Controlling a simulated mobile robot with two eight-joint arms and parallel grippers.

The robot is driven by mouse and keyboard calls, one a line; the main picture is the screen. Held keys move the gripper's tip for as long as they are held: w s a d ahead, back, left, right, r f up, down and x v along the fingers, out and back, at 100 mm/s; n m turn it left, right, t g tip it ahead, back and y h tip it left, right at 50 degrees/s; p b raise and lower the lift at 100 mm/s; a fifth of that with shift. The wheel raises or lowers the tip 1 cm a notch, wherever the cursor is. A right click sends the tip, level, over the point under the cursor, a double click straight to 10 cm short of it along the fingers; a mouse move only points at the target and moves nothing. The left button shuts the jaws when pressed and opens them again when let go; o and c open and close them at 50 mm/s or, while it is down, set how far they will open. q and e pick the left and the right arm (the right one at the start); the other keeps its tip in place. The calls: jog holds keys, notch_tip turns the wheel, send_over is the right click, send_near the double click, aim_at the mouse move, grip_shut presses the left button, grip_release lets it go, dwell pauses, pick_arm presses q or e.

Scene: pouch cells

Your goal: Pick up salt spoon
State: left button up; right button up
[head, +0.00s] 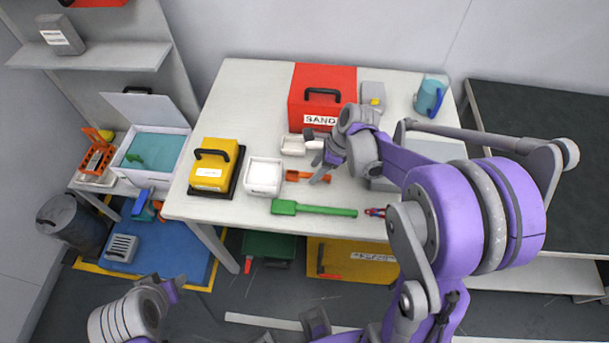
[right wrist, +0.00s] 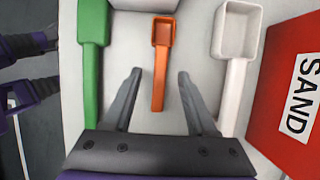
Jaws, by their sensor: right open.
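A small orange spoon (head: 294,175) lies on the white table, and it shows in the right wrist view (right wrist: 160,72) with its square bowl at the top. None of the spoons has a readable label, so I cannot tell by name which is the salt spoon. My right gripper (head: 315,157) is over the table by the orange spoon. In the right wrist view its open fingers (right wrist: 159,76) stand on either side of the orange handle, with gaps on both sides. My left arm shows at the lower left; I cannot make out its jaws.
A green scoop (right wrist: 91,55) and a white scoop (right wrist: 236,45) flank the orange spoon. A red SAND box (head: 322,90), a white tub (head: 264,176), a yellow box (head: 214,165) and a blue cup (head: 429,97) stand on the table (head: 245,95).

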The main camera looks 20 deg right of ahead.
aim_at(308, 177)
jog(key=shift+x, duration=1)
jog(key=shift+f+b, duration=0.25)
jog(key=shift+b, duration=0.05)
grip_shut()
